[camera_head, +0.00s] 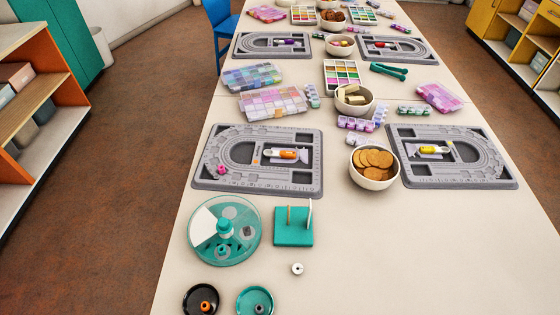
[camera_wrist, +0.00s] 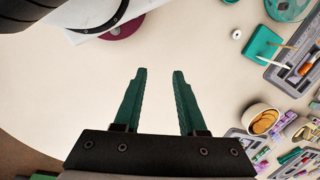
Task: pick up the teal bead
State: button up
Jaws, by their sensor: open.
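A round teal-rimmed case (camera_head: 250,243) with a clear lid and a white wedge stands at the near left of the table in the head view. Teal pieces show at its centre (camera_head: 225,228) and under the lid (camera_head: 222,252); I cannot tell which, if either, is the teal bead. My gripper (camera_wrist: 155,72) shows only in the wrist view. Its two teal fingers are apart and empty over bare table. The case (camera_wrist: 290,8) is partly in the wrist view, up and right of the fingers. No loose teal bead is plain on the table.
A teal peg stand (camera_head: 293,238) is right of the case, and a white bead (camera_head: 297,268) lies below it. A black dish (camera_head: 187,300) and a teal dish (camera_head: 241,300) are nearest. Grey bead boards (camera_head: 205,178) and a biscuit bowl (camera_head: 374,184) lie beyond. The near right is clear.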

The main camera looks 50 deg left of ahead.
jog(key=w+a+r+h, duration=0.2)
jog(key=w+a, duration=0.4)
jog(key=a, duration=0.1)
jog(key=w+a+n, duration=0.1)
jog(key=w+a, duration=0.2)
jog(key=a, duration=0.6)
jog(key=t+h, duration=0.1)
jog(key=t, duration=0.2)
send_over(219, 250)
jog(key=s+a, duration=0.2)
jog(key=s, duration=0.2)
notch_tip(219, 250, down, 8)
jog(key=x, duration=1.6)
jog(key=shift+w+d, duration=0.1)
jog(key=shift+w, duration=0.1)
jog(key=shift+r, duration=0.1)
grip_shut()
